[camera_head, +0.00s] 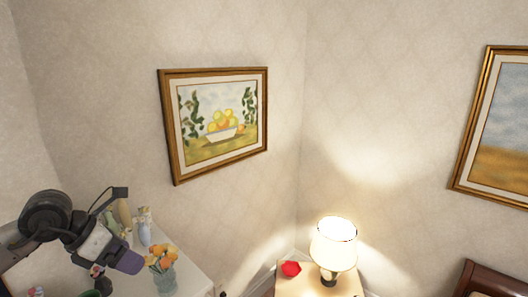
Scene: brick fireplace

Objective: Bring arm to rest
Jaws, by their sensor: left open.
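My left arm comes in at the lower left. My left gripper (112,226) is open, with a thin black finger part standing up and a grey-purple part pointing down to the right. It hangs in front of and above a white-topped surface (188,266); I see nothing held in it. My right gripper is not in view.
A glass vase of orange flowers (162,270) and a pale figurine-like vase (143,226) stand close to the gripper. A lit lamp (333,245) and a red object (290,268) are on a small table (290,287) in the corner. Framed pictures (218,118) hang on the walls.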

